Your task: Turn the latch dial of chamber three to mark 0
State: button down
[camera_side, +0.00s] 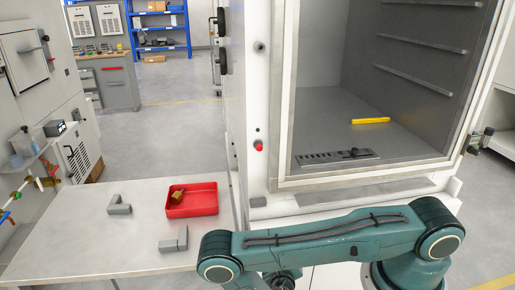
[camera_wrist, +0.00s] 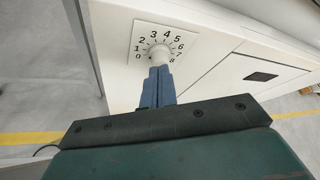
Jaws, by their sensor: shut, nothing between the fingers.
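The latch dial is a pale round knob (camera_wrist: 159,53) on a white square plate (camera_wrist: 119,38) in the wrist view. Black numbers 0 to 8 run around it, with 0 at the lower left and 8 at the lower right. I cannot tell which mark the knob points to. My gripper (camera_wrist: 158,72) has its blue fingers together, with nothing between them. The fingertips overlap the knob's lower edge in the picture; I cannot tell whether they touch it. The dial does not show in the side view, and my gripper is not clear there.
The chamber (camera_side: 284,110) shows its grey interior, with a yellow bar (camera_side: 371,121) on the floor. A table to the left holds a red tray (camera_side: 192,211) with a small brownish block (camera_side: 178,196) and two grey angled blocks (camera_side: 119,205).

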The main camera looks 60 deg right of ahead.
jog(key=shift+w+d, duration=1.15)
jog(key=shift+w, duration=0.05)
jog(key=shift+s+d+f, duration=0.1)
jog(key=shift+f, duration=0.2)
jog(key=shift+f, duration=0.1)
dwell(0.8)
jog(key=shift+w+a+r, duration=0.2)
jog(key=shift+r, duration=0.2)
jog(key=s+a, duration=0.4)
jog(key=shift+s, duration=0.15)
dwell(0.7)
